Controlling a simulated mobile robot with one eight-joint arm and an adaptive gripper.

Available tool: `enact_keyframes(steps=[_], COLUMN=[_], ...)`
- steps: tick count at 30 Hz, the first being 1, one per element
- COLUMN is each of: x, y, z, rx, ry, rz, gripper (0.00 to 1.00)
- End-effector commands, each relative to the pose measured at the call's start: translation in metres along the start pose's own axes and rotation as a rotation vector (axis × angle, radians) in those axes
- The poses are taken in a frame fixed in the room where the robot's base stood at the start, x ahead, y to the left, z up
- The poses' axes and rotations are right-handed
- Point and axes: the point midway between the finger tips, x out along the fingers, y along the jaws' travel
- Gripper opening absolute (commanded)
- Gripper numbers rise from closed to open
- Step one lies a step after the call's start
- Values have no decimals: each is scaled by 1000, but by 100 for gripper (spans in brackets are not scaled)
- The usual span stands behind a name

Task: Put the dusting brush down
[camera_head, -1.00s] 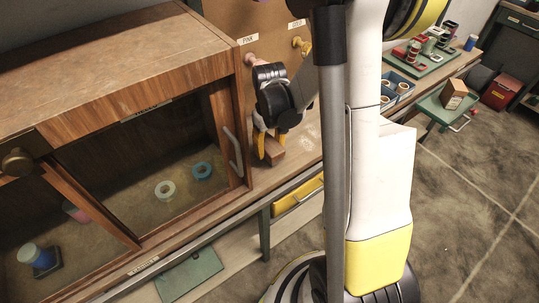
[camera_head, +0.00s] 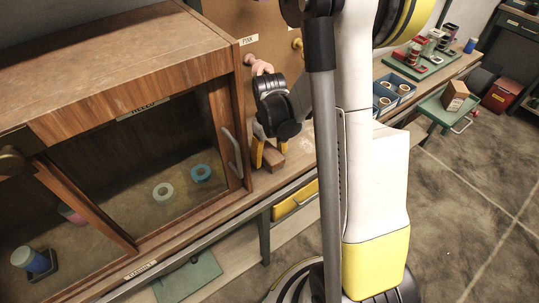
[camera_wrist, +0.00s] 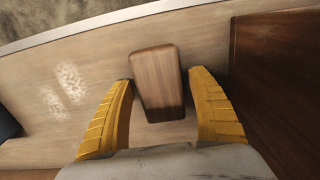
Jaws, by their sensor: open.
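The dusting brush shows as a brown wooden block (camera_wrist: 158,85) on the light wood bench top in the wrist view; no bristles are visible. My gripper (camera_wrist: 161,78) is open, with one yellow finger on each side of the block. A narrow gap shows beside the right finger; the left fingertip is very close, and I cannot tell if it touches. In the head view the block (camera_head: 274,158) sits on the bench just right of the cabinet, beside my gripper's yellow fingers (camera_head: 263,155), and is partly hidden by them.
A wooden cabinet (camera_head: 150,45) with a sliding front stands close on the left, with tape rolls (camera_head: 163,191) inside. A pegboard with pegs (camera_head: 250,60) is behind. A blue tray (camera_head: 402,88) of rolls stands farther right. Pale marks (camera_wrist: 65,90) show on bare bench.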

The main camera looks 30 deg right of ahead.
Motion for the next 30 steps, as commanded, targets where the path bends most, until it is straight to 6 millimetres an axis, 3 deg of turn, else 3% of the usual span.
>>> enact_keyframes(steps=[15, 21, 30], x=[-105, -121, -122], y=[0, 0, 0], z=[0, 0, 0], rx=[0, 0, 0], ry=[0, 0, 0], rz=[0, 0, 0], gripper=[68, 68, 68])
